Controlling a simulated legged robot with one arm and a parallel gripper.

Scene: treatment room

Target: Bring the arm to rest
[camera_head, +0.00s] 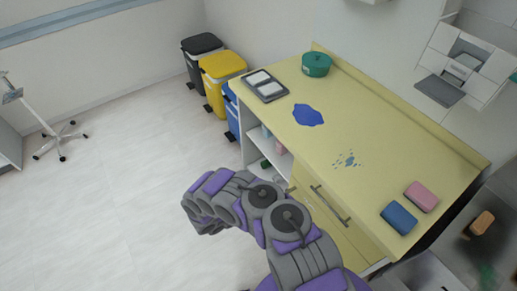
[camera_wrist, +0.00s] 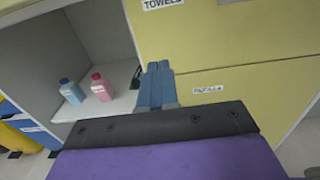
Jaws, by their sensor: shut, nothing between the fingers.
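My arm is purple and grey and is bent in front of the yellow counter (camera_head: 362,125) in the head view. My gripper shows in the wrist view (camera_wrist: 158,72) as two blue-grey fingers pressed together. It is shut and empty. It faces the cabinet front, with a yellow drawer labelled TOWELS above and a drawer labelled REFILLS (camera_wrist: 250,92) to the right. I cannot tell the exact gap between the fingertips and the cabinet.
An open shelf holds a blue bottle (camera_wrist: 71,92) and a pink bottle (camera_wrist: 101,88).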

